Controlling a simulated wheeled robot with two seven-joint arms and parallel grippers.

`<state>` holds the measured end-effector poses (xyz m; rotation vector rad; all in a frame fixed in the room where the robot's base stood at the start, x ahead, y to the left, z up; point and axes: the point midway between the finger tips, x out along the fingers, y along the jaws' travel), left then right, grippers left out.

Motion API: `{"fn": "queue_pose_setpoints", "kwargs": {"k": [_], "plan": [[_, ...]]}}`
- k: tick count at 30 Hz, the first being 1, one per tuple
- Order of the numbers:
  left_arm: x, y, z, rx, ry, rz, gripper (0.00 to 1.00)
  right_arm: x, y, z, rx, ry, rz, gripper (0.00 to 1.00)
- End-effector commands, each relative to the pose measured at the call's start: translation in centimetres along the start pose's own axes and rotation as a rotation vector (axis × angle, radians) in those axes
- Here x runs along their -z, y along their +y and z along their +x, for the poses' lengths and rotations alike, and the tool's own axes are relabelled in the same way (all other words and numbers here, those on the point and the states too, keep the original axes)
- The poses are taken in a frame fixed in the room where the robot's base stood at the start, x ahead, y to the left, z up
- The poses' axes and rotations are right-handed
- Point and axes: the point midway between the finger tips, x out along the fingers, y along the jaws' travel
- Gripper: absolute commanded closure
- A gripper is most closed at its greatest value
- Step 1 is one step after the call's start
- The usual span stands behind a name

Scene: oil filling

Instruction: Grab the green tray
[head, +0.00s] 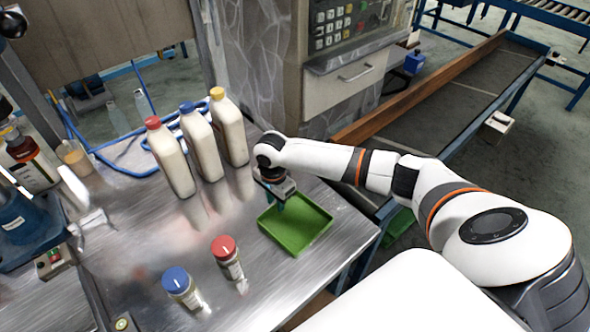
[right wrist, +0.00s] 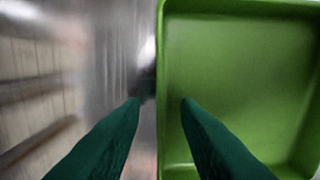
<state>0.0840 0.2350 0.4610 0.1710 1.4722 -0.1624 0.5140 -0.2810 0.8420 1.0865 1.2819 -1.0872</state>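The green tray (head: 310,236) lies on the metal table near its front right corner. It is empty and shallow. In the right wrist view the tray (right wrist: 245,85) fills the right side. My right gripper (head: 279,207) is at the tray's far left edge in the head view. In the right wrist view its two dark green fingers (right wrist: 159,103) are apart, one on each side of the tray's wall. The left finger is over the bare metal and the right finger is over the inside. I cannot tell whether either finger touches the wall. My left gripper is in neither view.
Three white bottles with red (head: 171,158), blue (head: 202,142) and yellow caps (head: 229,128) stand behind the gripper on the table (head: 130,250). A red-lidded jar (head: 228,258) and a blue-lidded jar (head: 182,289) stand left of the tray. A blue machine (head: 25,225) is at far left.

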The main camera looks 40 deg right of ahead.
Motion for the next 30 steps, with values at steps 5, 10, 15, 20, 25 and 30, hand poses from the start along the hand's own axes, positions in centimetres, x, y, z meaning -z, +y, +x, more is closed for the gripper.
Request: {"fn": "queue_pose_setpoints", "kwargs": {"k": [5,10,15,20,25,30], "plan": [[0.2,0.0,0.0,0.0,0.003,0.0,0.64,0.0,0.0,0.0,0.0,0.0,0.0,0.97],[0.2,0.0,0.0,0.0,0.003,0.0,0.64,0.0,0.0,-0.1,0.0,0.0,0.0,1.0],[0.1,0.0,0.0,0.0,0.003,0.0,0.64,0.0,0.0,-0.1,-0.001,0.0,0.0,1.0],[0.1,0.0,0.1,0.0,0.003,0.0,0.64,-0.1,0.1,-0.9,-0.002,0.0,0.001,1.0],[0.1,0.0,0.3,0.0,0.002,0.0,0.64,-0.1,0.2,-4.0,-0.006,0.001,0.0,1.0],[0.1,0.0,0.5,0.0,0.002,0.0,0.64,0.0,0.1,-7.4,-0.005,0.001,0.0,1.0]]}}
